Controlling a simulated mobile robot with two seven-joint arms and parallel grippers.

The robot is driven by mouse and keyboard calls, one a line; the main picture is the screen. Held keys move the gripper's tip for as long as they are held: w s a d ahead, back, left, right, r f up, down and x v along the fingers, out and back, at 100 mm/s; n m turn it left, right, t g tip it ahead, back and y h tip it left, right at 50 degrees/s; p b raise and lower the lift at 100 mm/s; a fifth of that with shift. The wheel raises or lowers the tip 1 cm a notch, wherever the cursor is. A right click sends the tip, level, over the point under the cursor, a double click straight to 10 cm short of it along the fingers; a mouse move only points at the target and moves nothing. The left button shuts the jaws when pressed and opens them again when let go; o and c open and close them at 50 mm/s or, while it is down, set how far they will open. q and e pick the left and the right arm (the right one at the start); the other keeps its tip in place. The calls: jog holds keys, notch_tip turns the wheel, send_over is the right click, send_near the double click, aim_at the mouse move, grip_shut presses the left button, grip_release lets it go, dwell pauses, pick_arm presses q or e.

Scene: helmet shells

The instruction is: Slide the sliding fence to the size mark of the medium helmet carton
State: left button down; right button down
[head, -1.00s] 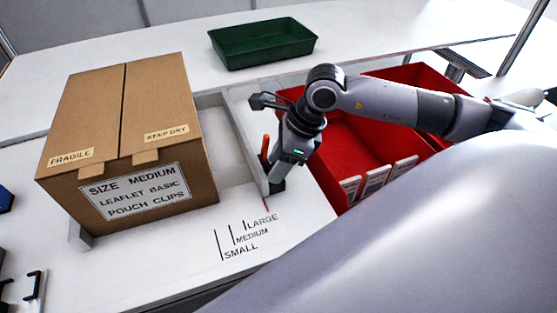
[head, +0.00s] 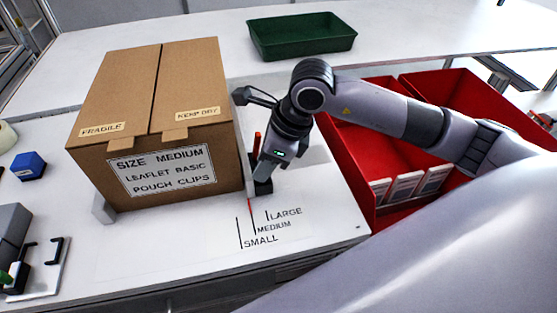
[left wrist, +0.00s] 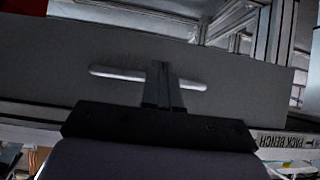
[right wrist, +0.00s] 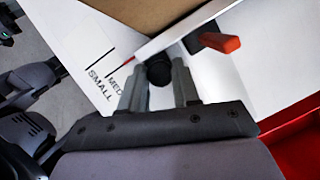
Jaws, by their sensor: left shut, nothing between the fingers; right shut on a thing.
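The brown carton (head: 165,110), labelled SIZE MEDIUM, stands on the white bench. My right gripper (head: 262,183) is shut on the dark knob of the sliding fence, just right of the carton. In the right wrist view the knob (right wrist: 158,70) sits between the fingers, beside the white fence (right wrist: 185,33). The fence lies close along the carton's right side; contact is unclear. Its thin red pointer (right wrist: 127,62) is at or very near the MEDIUM mark; exact alignment is unclear. The size marks (head: 254,228) are printed in front. My left gripper (left wrist: 165,85) is shut and empty.
A red lever (head: 257,143) stands by the knob. Red bins (head: 355,165) holding white cards are at the right, under my right arm. A green tray (head: 300,36) is at the back. A blue block (head: 28,165) is at the left. The bench front is clear.

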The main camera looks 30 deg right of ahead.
jog(key=c, duration=0.8)
grip_release()
jog(key=shift+c, duration=0.2)
jog(key=v, duration=0.7)
jog(key=shift+r, duration=0.15)
jog(key=shift+s, duration=0.1)
